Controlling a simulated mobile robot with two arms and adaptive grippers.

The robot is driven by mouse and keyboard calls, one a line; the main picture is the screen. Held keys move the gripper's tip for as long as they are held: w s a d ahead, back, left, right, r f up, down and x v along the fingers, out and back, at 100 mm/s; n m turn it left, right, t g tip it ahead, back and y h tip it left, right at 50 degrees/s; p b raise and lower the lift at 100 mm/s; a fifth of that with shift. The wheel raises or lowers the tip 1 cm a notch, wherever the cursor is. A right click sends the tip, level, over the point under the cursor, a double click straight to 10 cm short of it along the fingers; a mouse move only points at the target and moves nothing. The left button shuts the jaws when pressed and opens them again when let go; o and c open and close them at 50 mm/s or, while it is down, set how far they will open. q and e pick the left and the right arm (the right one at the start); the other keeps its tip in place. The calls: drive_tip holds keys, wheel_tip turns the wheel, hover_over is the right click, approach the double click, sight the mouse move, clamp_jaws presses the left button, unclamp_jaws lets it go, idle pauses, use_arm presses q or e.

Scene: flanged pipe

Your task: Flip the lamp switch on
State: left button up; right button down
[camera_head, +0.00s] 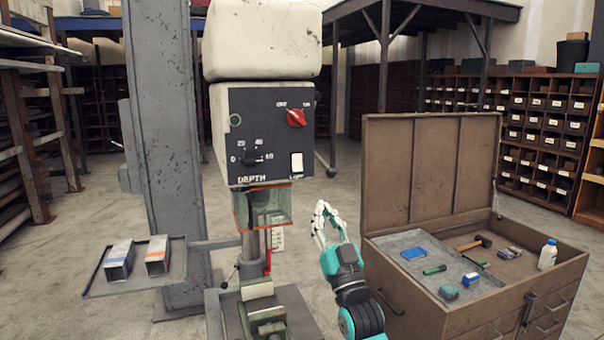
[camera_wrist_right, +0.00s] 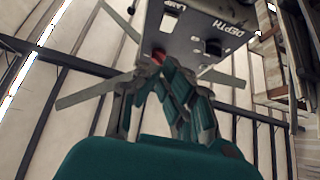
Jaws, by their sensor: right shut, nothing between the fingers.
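The lamp switch (camera_head: 297,163) is a white rocker on the dark front panel (camera_head: 270,112) of a drill press, at the panel's lower right with a small label under it. I cannot tell which way it is tipped. My right gripper (camera_head: 324,212) is below and to the right of the panel, apart from the switch, pointing up, shut and empty. In the right wrist view its fingers (camera_wrist_right: 163,75) are closed below the panel (camera_wrist_right: 200,30), where the words LAMP and DEPTH show. My left gripper is out of view.
The panel also has a red knob (camera_head: 296,117) and a depth dial (camera_head: 250,159). A clear guard (camera_head: 264,208) hangs below the head. An open brown tool chest (camera_head: 440,170) stands close on the right. A side tray (camera_head: 98,282) with metal blocks is on the left.

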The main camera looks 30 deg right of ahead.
drive_tip(key=p, duration=0.5)
approach(299, 157)
wheel_tip(299, 157, up, 4)
drive_tip(key=shift+w+d+f+p, duration=0.15)
drive_tip(key=shift+w, duration=0.45)
drive_tip(key=shift+w+d+f+p, duration=0.1)
drive_tip(key=shift+w+d+f, duration=0.1)
drive_tip(key=shift+w, duration=0.45)
drive_tip(key=shift+w+d+f+p, duration=0.15)
drive_tip(key=shift+w, duration=0.45)
